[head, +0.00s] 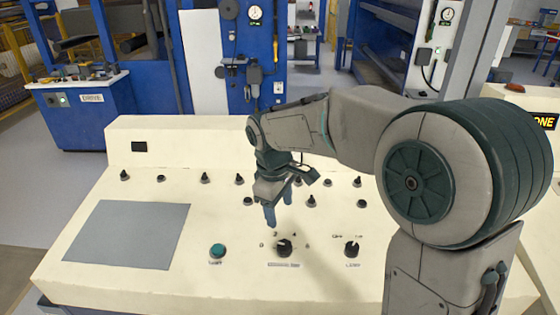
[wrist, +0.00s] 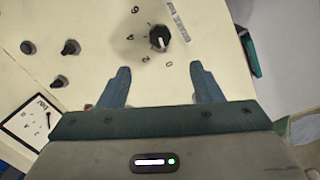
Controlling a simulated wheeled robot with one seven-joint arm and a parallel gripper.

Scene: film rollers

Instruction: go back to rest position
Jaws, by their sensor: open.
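My gripper (head: 270,215) hangs above the cream control console (head: 130,185) in the head view, pointing down, a little behind and left of a black rotary knob (head: 284,248). In the wrist view my gripper (wrist: 160,85) shows two blue fingers spread apart with nothing between them. A black rotary knob with a white pointer (wrist: 159,38) lies beyond the fingertips, apart from them. My arm reaches in from the right of the head view.
The console holds a green button (head: 217,250), another rotary knob (head: 351,249), several small black knobs and a grey panel (head: 128,234). Blue machinery (head: 150,75) stands behind it. Grey floor is free at left.

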